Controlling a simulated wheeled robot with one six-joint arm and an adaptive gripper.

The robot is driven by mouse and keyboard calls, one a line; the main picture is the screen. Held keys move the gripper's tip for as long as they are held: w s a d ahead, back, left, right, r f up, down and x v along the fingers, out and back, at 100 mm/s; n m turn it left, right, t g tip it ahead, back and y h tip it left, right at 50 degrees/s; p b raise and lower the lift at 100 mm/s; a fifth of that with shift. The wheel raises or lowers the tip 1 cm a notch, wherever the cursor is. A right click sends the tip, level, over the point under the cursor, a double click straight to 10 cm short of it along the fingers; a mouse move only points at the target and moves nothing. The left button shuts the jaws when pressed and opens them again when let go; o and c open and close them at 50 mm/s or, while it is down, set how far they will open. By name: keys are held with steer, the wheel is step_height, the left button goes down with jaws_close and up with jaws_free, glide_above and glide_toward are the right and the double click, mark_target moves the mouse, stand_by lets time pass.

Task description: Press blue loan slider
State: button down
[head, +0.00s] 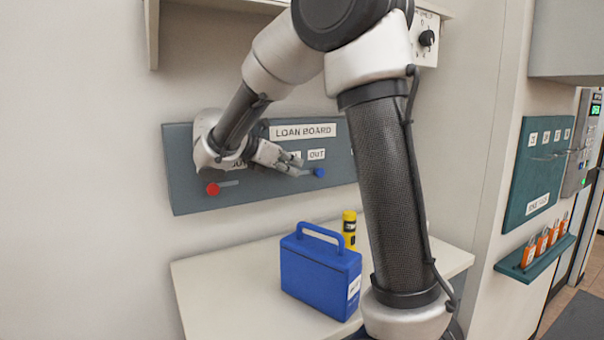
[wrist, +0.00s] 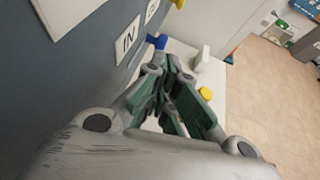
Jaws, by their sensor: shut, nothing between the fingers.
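The grey-blue loan board (head: 260,192) is on the wall and carries a "LOAN BOARD" label. The blue slider knob (head: 319,172) sits below the "OUT" label, at the right of its track. It also shows in the wrist view (wrist: 157,41), just beyond my fingertips. My gripper (head: 297,165) is shut and empty in front of the board, its fingers pointing right toward the blue knob. The fingers also show in the wrist view (wrist: 165,75). I cannot tell whether they touch the knob.
A red slider knob (head: 212,188) is at the board's left. A yellow knob (wrist: 178,3) shows at the wrist view's top. Below, a white shelf (head: 220,290) holds a blue case (head: 315,275) and a yellow cylinder (head: 349,228). My arm hides the board's right part.

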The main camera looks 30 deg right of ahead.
steer(key=v, duration=0.7)
steer(key=shift+a+f, duration=0.1)
